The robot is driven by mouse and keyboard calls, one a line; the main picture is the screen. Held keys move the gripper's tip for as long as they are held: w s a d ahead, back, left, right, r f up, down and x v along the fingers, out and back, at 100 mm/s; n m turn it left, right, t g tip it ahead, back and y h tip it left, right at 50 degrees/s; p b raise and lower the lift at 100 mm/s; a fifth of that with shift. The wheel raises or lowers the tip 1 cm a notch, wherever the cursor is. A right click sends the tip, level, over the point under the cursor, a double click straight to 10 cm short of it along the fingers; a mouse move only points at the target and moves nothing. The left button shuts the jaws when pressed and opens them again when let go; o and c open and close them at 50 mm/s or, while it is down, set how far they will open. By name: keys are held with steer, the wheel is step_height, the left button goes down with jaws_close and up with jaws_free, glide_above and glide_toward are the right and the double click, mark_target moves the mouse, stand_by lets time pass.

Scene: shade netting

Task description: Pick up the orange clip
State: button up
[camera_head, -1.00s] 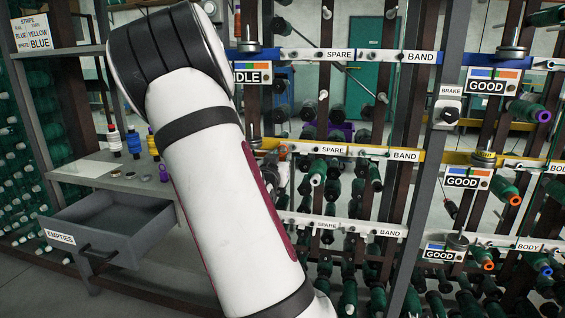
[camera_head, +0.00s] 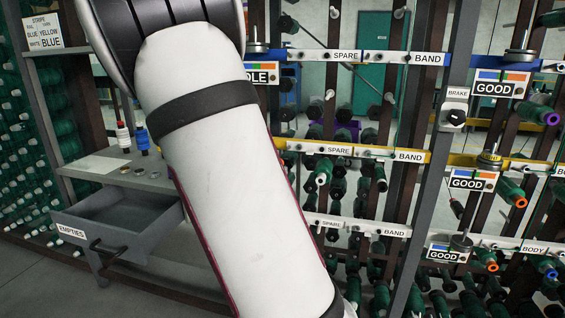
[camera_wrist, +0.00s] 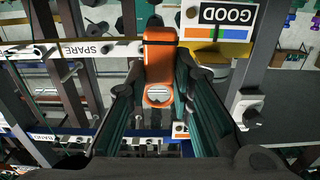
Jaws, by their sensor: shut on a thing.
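In the wrist view the orange clip (camera_wrist: 158,62) stands out between the fingers of my gripper (camera_wrist: 160,82), and the gripper is shut on it. The clip is a long orange piece with a pale rounded opening near its lower end. In the head view my white arm fills the middle, and I see neither my gripper nor the clip there.
A rack with rails labelled SPARE (camera_head: 342,55), BAND and GOOD (camera_head: 497,83) stands close, with several spools on it. A grey bench holds a red and a blue spool (camera_head: 142,138) above an open drawer labelled EMPTIES (camera_head: 112,232).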

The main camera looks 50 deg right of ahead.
steer(key=p+v, duration=0.3)
steer(key=p, duration=0.1)
steer(key=p+v, duration=0.2)
steer(key=p, duration=0.2)
steer(key=shift+s+a+r, duration=0.15)
steer(key=shift+a+r, duration=0.05)
steer(key=shift+a, duration=0.15)
steer(key=shift+r+p, duration=0.35)
steer(key=shift+p, duration=0.15)
steer(key=shift+a, duration=0.1)
steer(key=p+v, duration=0.4)
steer(key=v, duration=0.3)
steer(key=shift+a+p, duration=0.3)
steer(key=shift+a, duration=0.05)
stand_by(0.7)
